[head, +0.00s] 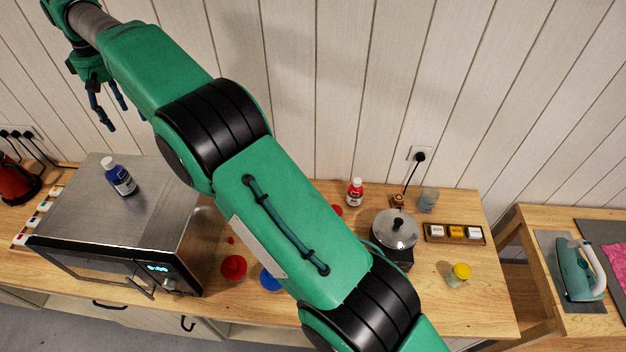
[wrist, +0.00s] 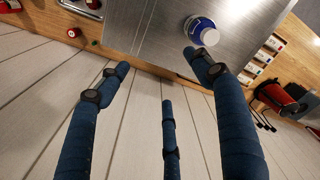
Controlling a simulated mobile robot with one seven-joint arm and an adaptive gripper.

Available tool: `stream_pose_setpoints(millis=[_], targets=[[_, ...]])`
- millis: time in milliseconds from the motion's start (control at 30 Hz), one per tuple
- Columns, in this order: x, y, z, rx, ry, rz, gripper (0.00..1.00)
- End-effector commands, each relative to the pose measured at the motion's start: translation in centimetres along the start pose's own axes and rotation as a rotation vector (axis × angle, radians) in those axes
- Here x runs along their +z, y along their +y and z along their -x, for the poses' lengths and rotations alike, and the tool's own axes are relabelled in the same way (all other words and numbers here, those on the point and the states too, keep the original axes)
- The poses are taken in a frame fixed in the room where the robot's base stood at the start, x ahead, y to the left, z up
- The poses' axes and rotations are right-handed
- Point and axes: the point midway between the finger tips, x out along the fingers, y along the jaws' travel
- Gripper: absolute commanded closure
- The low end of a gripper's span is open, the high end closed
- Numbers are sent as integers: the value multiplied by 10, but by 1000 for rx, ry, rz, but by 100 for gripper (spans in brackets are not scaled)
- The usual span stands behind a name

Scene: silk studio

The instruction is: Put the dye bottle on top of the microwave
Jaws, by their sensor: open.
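A blue dye bottle (head: 119,177) with a white cap stands upright on the steel top of the microwave (head: 160,205), toward its back left part. In the wrist view the same bottle (wrist: 202,32) stands on the microwave top (wrist: 150,30), just beyond one fingertip. My gripper (head: 110,112) is in the upper left of the head view, above and behind the microwave. Its blue fingers (wrist: 165,85) are spread open, with nothing between them. A second bottle, red with a white cap (head: 355,192), stands on the counter right of my arm.
A pot with a glass lid (head: 394,230), a glass jar (head: 428,200), a yellow-lidded jar (head: 459,274) and a labelled tray (head: 455,234) are on the right counter. A red kettle (head: 14,180) is at far left. An iron (head: 578,270) lies on another table. Most of the microwave top is clear.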

Motion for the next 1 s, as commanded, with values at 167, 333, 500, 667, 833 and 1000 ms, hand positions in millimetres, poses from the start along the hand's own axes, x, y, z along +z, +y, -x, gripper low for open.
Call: stream_pose_setpoints(millis=[167, 333, 500, 667, 833, 1000], targets=[[43, 54, 48, 11, 31, -82, 34], [90, 97, 85, 23, 57, -155, 34], [142, 133, 120, 35, 84, -229, 34], [195, 160, 147, 48, 109, -297, 34], [255, 183, 172, 63, 134, -371, 34], [317, 197, 192, 80, 160, -443, 34]])
